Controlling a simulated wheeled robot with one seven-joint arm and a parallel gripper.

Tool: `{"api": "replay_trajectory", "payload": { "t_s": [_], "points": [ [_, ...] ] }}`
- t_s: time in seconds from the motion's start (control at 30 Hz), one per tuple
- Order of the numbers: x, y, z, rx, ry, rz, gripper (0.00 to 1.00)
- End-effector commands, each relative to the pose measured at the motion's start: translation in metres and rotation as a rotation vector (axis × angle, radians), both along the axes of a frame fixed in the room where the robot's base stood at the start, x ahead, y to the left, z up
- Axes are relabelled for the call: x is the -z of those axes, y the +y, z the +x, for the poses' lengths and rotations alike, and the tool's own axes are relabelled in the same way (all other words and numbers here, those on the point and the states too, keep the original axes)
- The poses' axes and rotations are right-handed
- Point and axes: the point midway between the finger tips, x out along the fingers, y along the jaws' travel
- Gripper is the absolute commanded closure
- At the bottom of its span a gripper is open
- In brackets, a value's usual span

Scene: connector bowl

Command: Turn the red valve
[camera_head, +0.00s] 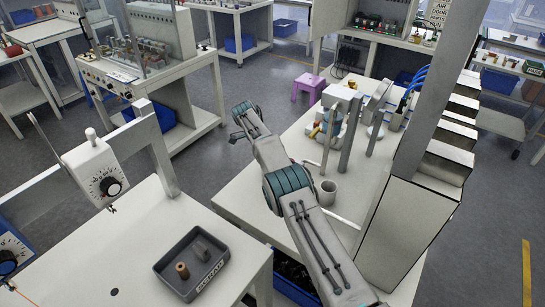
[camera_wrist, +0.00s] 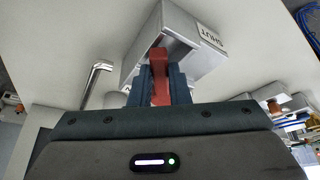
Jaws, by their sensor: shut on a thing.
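The red valve (camera_wrist: 159,66) shows in the wrist view as a red lever at a pale grey box (camera_wrist: 155,28). The box carries a label reading SHUT (camera_wrist: 211,38). My gripper (camera_wrist: 159,85) is shut on the red lever, with one dark finger on each side of it. The lever's lower part is between the fingers and partly hidden. In the head view my arm reaches up the middle of the picture, and I cannot make out the valve or the fingertips there.
A bent metal pipe (camera_wrist: 95,82) stands left of the gripper in the wrist view. In the head view a grey cup (camera_head: 328,194) stands on the white bench right of my arm. A dark scrap tray (camera_head: 163,270) sits on the front-left table. A purple stool (camera_head: 308,86) stands behind.

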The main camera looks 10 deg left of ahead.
Motion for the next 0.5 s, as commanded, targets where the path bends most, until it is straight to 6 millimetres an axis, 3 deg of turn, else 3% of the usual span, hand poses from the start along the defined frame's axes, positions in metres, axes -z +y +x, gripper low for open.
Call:
{"api": "replay_trajectory", "payload": {
  "t_s": [0.33,0.37,0.43,0.5],
  "points": [
    [-0.0025,0.0000,0.0020,-0.002,-0.009,0.003,1.00],
    [-0.0025,0.0001,0.0021,-0.002,-0.009,0.003,0.81],
    [-0.0023,0.0001,0.0018,-0.002,-0.008,0.002,0.62],
    [-0.0018,0.0010,0.0011,-0.003,-0.006,0.001,0.62]
  ]
}}
